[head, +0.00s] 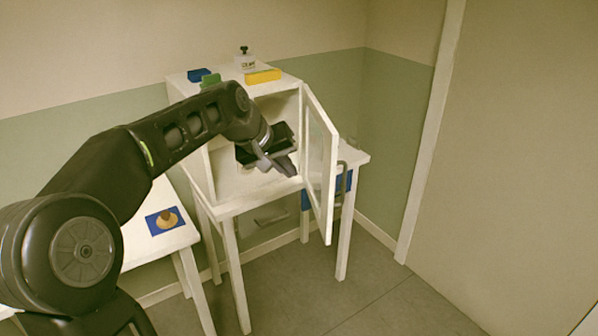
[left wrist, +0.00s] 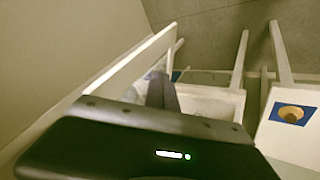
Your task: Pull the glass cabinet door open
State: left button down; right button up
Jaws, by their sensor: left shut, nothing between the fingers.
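The glass cabinet door (head: 319,160) has a white frame and a clear pane. It stands swung open on the right side of the white cabinet (head: 203,150), hinged at the cabinet's right edge. My left gripper (head: 292,172) is in front of the cabinet opening, just left of the door's inner face. Its fingers are shut with nothing between them; whether they touch the door I cannot tell. In the left wrist view the door (left wrist: 120,64) slants across the upper left, beside the dark gripper fingers (left wrist: 160,90). My right gripper is not in view.
The cabinet stands on a white table (head: 235,207). On its top are a blue box (head: 198,75), a green object (head: 211,80), a yellow block (head: 263,76) and a small bottle (head: 245,61). A lower table (head: 150,245) at left holds a blue mat (head: 152,226). Floor to the right is clear.

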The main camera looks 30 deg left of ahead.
pick_arm(q)
jog(key=p, duration=0.1)
send_near(327, 191)
notch_tip(327, 191, down, 4)
jog(key=a, duration=0.3)
jog(key=w+d+p, duration=0.1)
jog(key=w+d, duration=0.2)
jog(key=shift+d+r+p, duration=0.15)
jog(key=shift+r+p, duration=0.05)
jog(key=shift+p, duration=0.2)
